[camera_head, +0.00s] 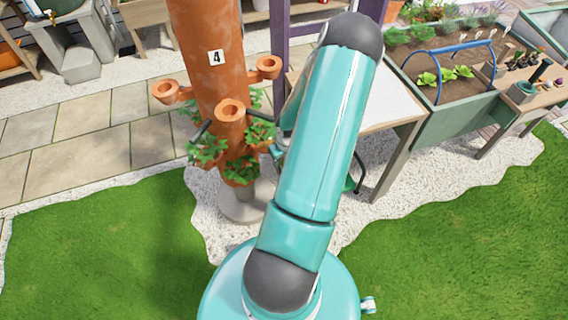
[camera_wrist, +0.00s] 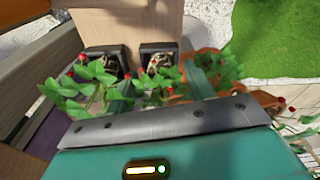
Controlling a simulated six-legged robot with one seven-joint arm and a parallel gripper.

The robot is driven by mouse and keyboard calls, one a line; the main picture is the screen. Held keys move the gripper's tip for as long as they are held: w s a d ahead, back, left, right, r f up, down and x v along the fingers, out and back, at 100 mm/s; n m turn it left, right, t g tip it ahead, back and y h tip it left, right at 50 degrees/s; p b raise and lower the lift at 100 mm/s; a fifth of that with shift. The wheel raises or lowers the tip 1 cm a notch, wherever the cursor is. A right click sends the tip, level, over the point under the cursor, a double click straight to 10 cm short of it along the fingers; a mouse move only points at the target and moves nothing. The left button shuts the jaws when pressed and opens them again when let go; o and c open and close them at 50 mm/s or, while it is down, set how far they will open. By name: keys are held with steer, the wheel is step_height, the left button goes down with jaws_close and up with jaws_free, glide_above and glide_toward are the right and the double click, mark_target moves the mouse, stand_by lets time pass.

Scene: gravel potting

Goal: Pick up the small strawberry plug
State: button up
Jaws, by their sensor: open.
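My gripper (camera_wrist: 160,86) is open, with two teal fingers reaching into strawberry foliage in the wrist view. One leafy plant (camera_wrist: 92,86) with red berries is around the left finger. Another plant (camera_wrist: 165,80) shows between the fingers. Leaves hide much of the fingers. Two dark square pieces (camera_wrist: 104,50) with pale, tangled middles lie beyond the leaves; I cannot tell if they are plug pots. Which plant is the small plug is not clear. In the head view, my arm covers most of my gripper, which is beside the planter's plants (camera_head: 208,150).
The terracotta tower planter (camera_head: 205,40), marked 4, has several cup-shaped pockets (camera_head: 231,108) sticking out. A table (camera_head: 395,108) stands right of my arm. A green raised bed (camera_head: 440,120) is further right. Grass (camera_head: 100,245) is clear at the left front.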

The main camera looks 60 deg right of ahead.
steer(key=shift+f, duration=0.15)
steer(key=shift+c, duration=0.2)
steer(key=c, duration=0.7)
steer(key=shift+o, duration=0.2)
